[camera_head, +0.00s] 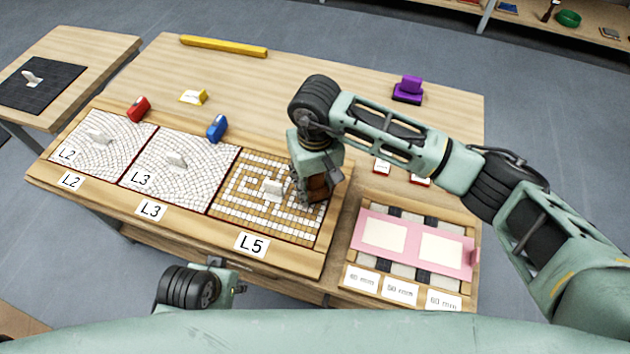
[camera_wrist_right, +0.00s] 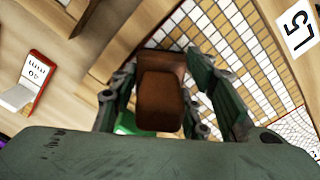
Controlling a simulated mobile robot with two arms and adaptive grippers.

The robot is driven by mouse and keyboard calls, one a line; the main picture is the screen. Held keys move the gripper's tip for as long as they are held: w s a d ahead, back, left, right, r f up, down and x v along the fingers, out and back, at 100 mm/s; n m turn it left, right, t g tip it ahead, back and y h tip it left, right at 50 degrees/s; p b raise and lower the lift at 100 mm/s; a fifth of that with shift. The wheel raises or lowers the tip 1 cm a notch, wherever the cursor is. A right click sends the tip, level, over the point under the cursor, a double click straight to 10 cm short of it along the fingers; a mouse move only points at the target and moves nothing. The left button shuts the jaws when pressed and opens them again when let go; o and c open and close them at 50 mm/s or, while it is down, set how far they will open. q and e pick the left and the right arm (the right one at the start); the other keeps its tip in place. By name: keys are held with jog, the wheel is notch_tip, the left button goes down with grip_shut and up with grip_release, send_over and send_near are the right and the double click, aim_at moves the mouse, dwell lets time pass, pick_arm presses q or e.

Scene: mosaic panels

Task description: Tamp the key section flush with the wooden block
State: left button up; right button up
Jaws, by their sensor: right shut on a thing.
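The key section is the L5 mosaic panel (camera_head: 235,206) with a tan-and-white key pattern, set in the long wooden tray on the table. It also shows in the right wrist view (camera_wrist_right: 228,50). My right gripper (camera_head: 312,197) is over its right side, fingers pointing down, shut on the brown wooden block (camera_head: 320,187). The block shows between the fingers in the right wrist view (camera_wrist_right: 160,97). I cannot tell whether the block touches the tiles; the gripper hides that part of the panel. My left gripper (camera_head: 228,284) is low at the front, away from the panel; its fingers are unclear.
Panels L3 (camera_head: 205,160) and L2 (camera_head: 85,135) lie left. A pink frame (camera_head: 412,243) is right. Red (camera_head: 139,109) and blue (camera_head: 217,128) items sit behind. The table's back middle is mostly clear.

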pick_arm(q)
jog(key=shift+w+r, duration=0.1)
jog(key=shift+r, duration=0.2)
dwell(0.4)
jog(key=shift+s, duration=0.2)
dwell(0.4)
jog(key=shift+w+r, duration=0.15)
jog(key=shift+r, duration=0.25)
dwell(0.7)
jog(key=shift+r+b, duration=0.3)
jog(key=shift+r, duration=0.05)
dwell(0.3)
dwell(0.8)
jog(key=shift+r, duration=0.4)
dwell(0.4)
